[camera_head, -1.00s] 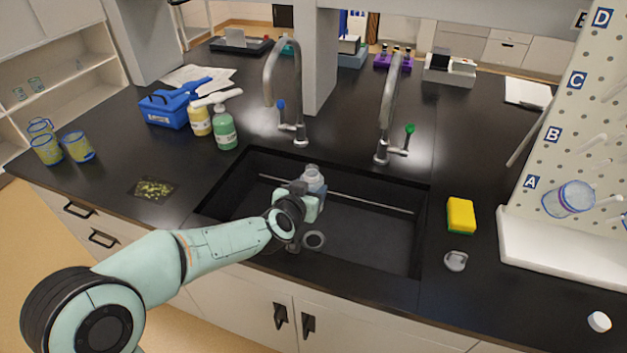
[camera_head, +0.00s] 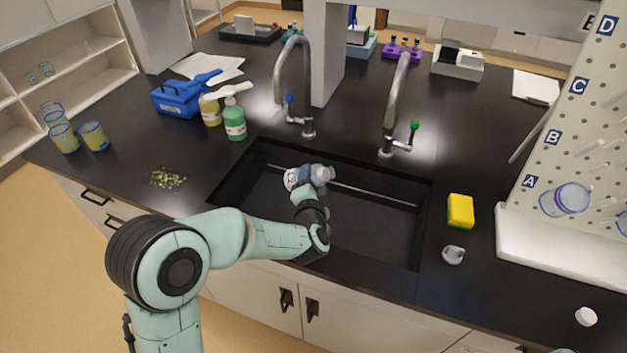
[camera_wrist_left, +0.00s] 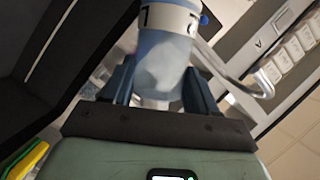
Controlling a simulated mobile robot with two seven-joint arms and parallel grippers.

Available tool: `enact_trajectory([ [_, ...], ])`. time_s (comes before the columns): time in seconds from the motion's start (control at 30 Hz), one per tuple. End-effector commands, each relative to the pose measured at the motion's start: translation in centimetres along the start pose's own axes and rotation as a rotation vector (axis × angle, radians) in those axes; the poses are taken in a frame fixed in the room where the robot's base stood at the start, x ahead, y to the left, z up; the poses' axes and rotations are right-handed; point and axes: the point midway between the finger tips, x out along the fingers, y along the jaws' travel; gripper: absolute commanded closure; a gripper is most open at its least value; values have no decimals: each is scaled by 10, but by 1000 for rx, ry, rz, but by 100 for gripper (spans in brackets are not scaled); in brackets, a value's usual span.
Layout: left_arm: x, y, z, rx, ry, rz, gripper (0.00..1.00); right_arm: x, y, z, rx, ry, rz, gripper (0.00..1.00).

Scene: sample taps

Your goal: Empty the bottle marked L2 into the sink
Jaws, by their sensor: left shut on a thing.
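A clear bottle with a bluish-white body (camera_head: 296,178) is held over the sink (camera_head: 365,225), tilted far onto its side with its neck pointing right in the head view. My left gripper (camera_head: 303,190) is shut on it from the near side. In the left wrist view the bottle (camera_wrist_left: 165,55) sits between the two dark fingers of my left gripper (camera_wrist_left: 160,88). Its marking cannot be read, and I cannot tell whether liquid is running out. My right gripper is not in view.
Two taps, one with a blue handle (camera_head: 308,118) and one with a green handle (camera_head: 392,120), stand behind the sink. A yellow sponge (camera_head: 460,210) and a small clear-grey item (camera_head: 453,255) lie right of it. Soap bottles (camera_head: 234,122) stand left.

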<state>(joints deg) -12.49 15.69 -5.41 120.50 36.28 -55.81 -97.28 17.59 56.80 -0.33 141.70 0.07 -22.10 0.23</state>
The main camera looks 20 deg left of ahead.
Motion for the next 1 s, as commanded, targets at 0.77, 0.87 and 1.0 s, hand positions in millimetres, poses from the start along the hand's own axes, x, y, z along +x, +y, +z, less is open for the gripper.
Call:
enact_trajectory([
  [0.77,-3,-9,-6,1152,1,-477,71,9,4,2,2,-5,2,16],
  [0.87,-3,-10,-6,1162,1,-482,71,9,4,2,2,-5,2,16],
  [1.0,-3,-10,-6,1160,1,-481,71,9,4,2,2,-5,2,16],
])
